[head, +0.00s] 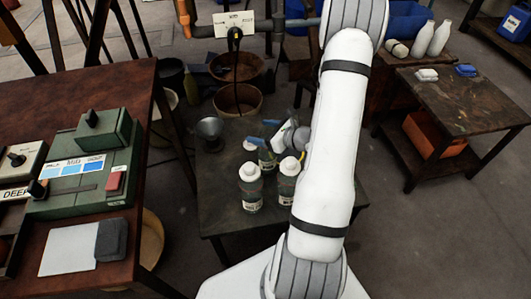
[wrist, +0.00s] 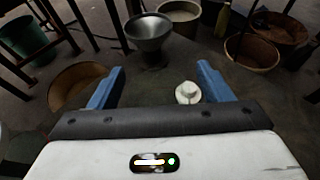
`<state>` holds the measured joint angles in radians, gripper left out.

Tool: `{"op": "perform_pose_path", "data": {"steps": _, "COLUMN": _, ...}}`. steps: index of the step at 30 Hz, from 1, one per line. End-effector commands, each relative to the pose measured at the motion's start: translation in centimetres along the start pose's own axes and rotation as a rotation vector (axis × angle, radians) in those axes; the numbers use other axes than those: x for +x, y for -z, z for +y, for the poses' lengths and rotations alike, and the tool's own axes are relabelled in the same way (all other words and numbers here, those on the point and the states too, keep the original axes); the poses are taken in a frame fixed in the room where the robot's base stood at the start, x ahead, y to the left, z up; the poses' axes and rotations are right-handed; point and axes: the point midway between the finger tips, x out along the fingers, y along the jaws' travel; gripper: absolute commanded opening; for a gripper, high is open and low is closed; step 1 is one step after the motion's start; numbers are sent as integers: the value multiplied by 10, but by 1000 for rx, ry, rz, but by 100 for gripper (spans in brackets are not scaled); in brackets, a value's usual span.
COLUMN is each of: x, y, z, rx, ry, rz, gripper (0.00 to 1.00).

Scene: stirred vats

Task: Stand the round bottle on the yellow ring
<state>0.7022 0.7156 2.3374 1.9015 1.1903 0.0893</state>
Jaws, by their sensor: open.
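Several bottles with white caps stand on the low dark table (head: 225,215) in the head view: a front left bottle (head: 250,190), a front right bottle (head: 287,187) and a partly hidden bottle (head: 267,157) behind them. I cannot tell which is the round bottle. My gripper (head: 263,131) has blue fingers and is open above the rear of this group. In the wrist view, a white bottle cap (wrist: 188,93) shows between the fingers, closer to the right one, with no contact visible.
A grey metal funnel (head: 209,131) stands left of the bottles. A workbench with a green control box (head: 90,165) is at the left. Brown basins (head: 238,99) sit behind the table. Another table (head: 465,105) is at the right. The low table's front left is clear.

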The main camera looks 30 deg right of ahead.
Motion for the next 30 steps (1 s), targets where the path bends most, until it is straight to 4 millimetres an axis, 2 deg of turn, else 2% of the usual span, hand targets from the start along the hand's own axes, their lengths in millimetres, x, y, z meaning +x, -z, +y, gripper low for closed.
{"op": "perform_pose_path", "data": {"steps": 6, "x": 0, "y": 0, "z": 0, "rx": 0, "ry": 0, "rz": 0, "gripper": 71}}
{"op": "perform_pose_path", "data": {"steps": 30, "x": 0, "y": 0, "z": 0, "rx": 0, "ry": 1, "rz": 0, "gripper": 5}}
